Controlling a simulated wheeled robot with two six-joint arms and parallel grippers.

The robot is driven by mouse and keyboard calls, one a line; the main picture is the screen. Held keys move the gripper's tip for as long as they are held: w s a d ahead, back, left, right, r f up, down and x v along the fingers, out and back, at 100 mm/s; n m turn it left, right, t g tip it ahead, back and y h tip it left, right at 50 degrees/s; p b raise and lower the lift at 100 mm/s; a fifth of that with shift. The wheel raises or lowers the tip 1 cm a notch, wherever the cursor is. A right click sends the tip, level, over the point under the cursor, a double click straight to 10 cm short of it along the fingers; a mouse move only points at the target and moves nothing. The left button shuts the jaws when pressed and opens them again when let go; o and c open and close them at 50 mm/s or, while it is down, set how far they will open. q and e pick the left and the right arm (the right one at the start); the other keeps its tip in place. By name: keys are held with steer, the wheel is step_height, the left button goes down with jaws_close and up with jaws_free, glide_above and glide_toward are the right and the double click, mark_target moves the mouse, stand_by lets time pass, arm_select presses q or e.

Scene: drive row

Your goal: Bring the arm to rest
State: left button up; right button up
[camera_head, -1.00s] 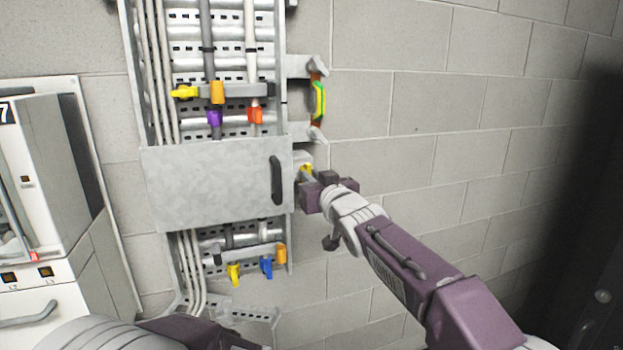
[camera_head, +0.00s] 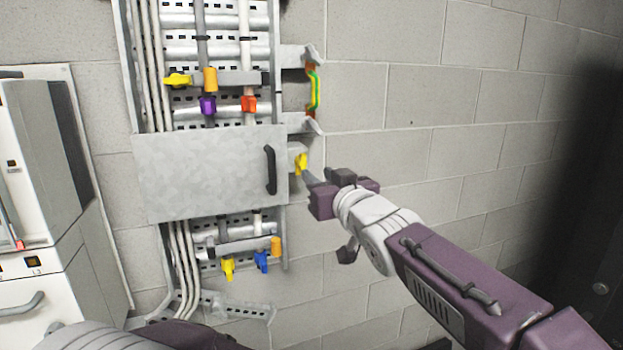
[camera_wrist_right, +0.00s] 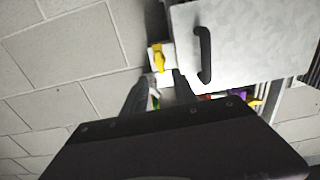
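My right arm reaches in from the lower right of the head view. Its gripper (camera_head: 319,176) is beside a small yellow knob (camera_head: 301,164) on a grey box at the right edge of the metal panel. A gap shows between fingertips and knob. In the right wrist view the two dark fingers (camera_wrist_right: 157,88) stand apart with nothing held between them, and the yellow knob (camera_wrist_right: 157,58) is just beyond them. My left gripper is out of view; only part of my left arm shows at the bottom left.
A grey cover with a black handle (camera_head: 270,170) is left of the knob. Coloured valves, including an orange-red one (camera_head: 249,101), sit above and below it. A green-yellow strap (camera_head: 314,92) hangs above the knob. A white cabinet (camera_head: 50,290) stands left. Bare block wall lies right.

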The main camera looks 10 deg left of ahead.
steer(key=shift+s+d, duration=0.3)
steer(key=shift+s, duration=0.15)
steer(key=shift+w+f, duration=0.1)
steer(key=shift+w, duration=0.05)
